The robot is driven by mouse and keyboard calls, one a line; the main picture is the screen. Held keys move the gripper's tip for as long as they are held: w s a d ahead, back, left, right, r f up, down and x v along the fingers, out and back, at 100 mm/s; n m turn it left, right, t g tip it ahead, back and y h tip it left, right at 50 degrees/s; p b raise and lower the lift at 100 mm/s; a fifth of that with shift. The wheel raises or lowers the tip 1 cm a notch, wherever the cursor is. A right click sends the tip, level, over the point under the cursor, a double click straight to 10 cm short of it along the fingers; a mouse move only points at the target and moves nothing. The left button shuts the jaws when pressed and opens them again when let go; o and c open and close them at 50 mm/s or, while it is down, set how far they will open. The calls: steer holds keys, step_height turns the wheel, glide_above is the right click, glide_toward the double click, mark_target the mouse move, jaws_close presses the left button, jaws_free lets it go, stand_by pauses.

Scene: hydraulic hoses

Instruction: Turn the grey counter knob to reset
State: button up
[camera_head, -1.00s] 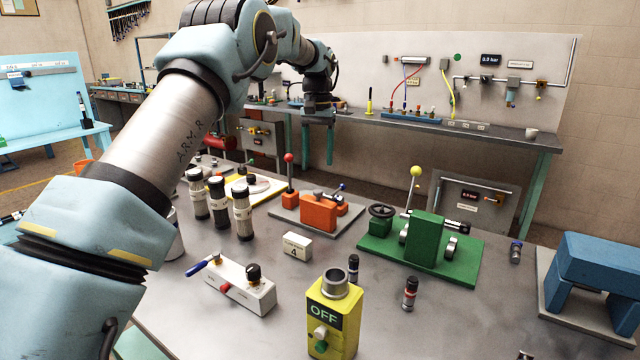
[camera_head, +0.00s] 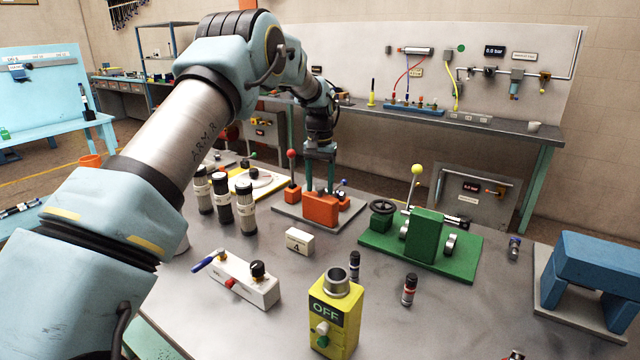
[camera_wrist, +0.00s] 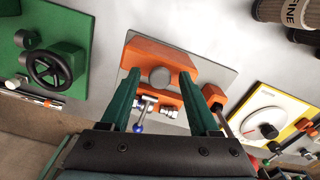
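My gripper (camera_head: 319,188) is over the orange block (camera_head: 321,209) on its grey plate in the head view. In the wrist view, the gripper (camera_wrist: 160,77) is open, its two green fingers apart. A round grey knob-like disc (camera_wrist: 161,78) on the orange block (camera_wrist: 150,51) shows between the fingertips; I cannot tell whether they touch it. A small white block marked "4" (camera_head: 299,241), like a counter, stands in front of the orange unit in the head view. No grey knob can be made out on it.
A red-ball lever (camera_head: 291,155) stands left of the orange block. The green unit (camera_head: 425,236) with handwheel and yellow-ball lever is to the right. The white valve block (camera_head: 247,281) and yellow OFF box (camera_head: 336,315) are in front.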

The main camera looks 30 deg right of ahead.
jaws_close()
steer(key=shift+m, duration=0.4)
steer(key=m, duration=0.4)
steer(key=shift+m, duration=0.3)
steer(key=m, duration=0.6)
steer(key=m+p, duration=0.1)
steer(key=m, duration=0.5)
steer(key=shift+d+r+m, duration=0.1)
steer(key=shift+m, duration=0.3)
steer(key=m, duration=0.5)
steer(key=shift+m+p, duration=0.3)
steer(key=shift+p, duration=0.1)
steer(key=shift+o, duration=0.5)
jaws_free()
